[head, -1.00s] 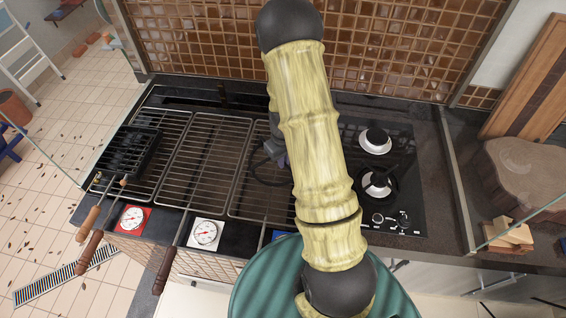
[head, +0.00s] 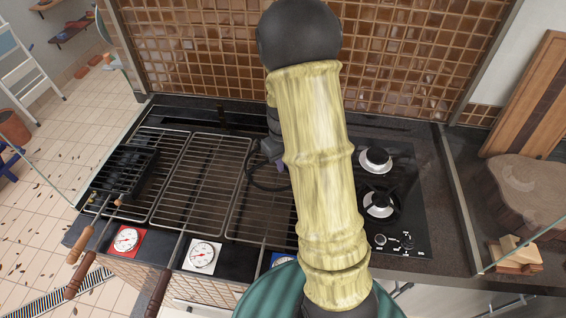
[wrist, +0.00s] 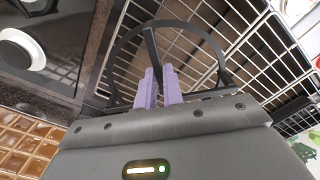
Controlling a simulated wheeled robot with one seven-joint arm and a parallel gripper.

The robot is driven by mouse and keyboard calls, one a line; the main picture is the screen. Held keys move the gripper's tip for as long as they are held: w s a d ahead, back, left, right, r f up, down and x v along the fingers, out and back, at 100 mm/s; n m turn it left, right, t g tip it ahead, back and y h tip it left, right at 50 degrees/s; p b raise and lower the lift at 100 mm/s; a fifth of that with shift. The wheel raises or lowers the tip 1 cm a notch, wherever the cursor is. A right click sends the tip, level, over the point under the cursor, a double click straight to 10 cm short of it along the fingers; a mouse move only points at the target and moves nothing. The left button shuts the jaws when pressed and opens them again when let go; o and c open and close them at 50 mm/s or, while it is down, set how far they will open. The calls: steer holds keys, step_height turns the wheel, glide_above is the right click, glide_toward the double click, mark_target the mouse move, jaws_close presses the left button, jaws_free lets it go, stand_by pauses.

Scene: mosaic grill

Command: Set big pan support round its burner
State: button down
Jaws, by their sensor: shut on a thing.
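My gripper (wrist: 158,82) has purple fingers shut on the big pan support (wrist: 151,45), a black ring with inward prongs. In the wrist view the ring spreads beyond the fingertips, over the grill grate. In the head view my gripper (head: 280,167) is partly hidden by my arm, and part of the ring (head: 255,182) shows above the right-hand grate. The back burner (head: 376,158) on the hob is bare, with a black cap on a pale disc. The front burner (head: 379,204) has a black pronged support around it. One burner (wrist: 22,50) shows at the wrist view's left.
Grill grates (head: 185,180) fill the counter left of the black hob (head: 408,185). A black grill basket (head: 122,170) lies on the left grate. A tiled wall (head: 200,60) stands behind. Knobs (head: 393,241) sit at the hob's front; a wood stump (head: 520,195) stands right.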

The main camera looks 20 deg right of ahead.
steer(key=shift+r, duration=0.15)
steer(key=shift+r+p, duration=2.75)
steer(key=shift+r, duration=0.7)
steer(key=shift+f, duration=0.1)
